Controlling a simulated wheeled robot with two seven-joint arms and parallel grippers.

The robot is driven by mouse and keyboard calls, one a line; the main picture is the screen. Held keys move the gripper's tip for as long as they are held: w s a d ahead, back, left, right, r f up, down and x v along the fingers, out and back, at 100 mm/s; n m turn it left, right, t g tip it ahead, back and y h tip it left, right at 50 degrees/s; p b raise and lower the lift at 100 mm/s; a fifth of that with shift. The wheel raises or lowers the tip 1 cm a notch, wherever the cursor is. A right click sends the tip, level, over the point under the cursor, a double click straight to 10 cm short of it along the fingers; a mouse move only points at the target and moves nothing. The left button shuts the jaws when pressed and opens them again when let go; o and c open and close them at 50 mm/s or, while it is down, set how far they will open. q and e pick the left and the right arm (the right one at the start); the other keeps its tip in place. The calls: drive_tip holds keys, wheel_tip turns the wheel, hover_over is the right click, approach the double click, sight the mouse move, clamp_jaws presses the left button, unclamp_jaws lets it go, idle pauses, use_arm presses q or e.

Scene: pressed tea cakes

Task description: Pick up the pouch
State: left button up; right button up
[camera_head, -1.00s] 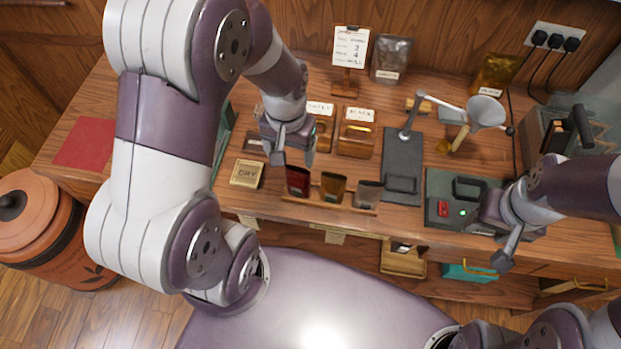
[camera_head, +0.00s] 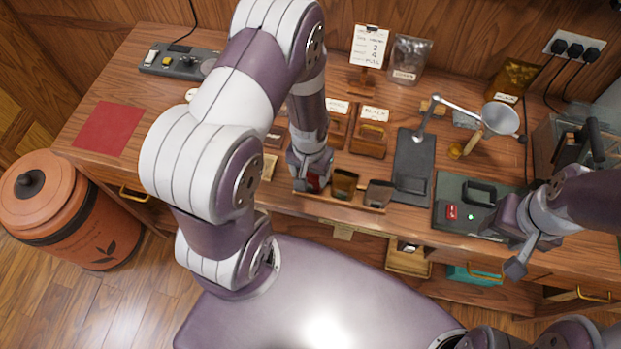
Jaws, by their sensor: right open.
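Three small pouches stand in a low wooden rack (camera_head: 338,201) near the counter's front edge: a dark red one (camera_head: 313,184) at the left, a brown one (camera_head: 344,184) in the middle and a grey one (camera_head: 378,194) at the right. My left gripper (camera_head: 311,178) is down at the red pouch and covers most of it. I cannot tell whether its jaws are closed on it. My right gripper (camera_head: 516,268) is open at the counter's front right, close to the green-grey device. A silver pouch (camera_head: 409,59) and a gold pouch (camera_head: 515,80) stand at the back.
Labelled wooden boxes (camera_head: 369,140) stand behind the rack. A dark pad (camera_head: 412,168) and a green-grey device (camera_head: 450,197) with a red display lie to its right.

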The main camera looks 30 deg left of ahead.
use_arm(q)
drive_tip(key=c, duration=0.3)
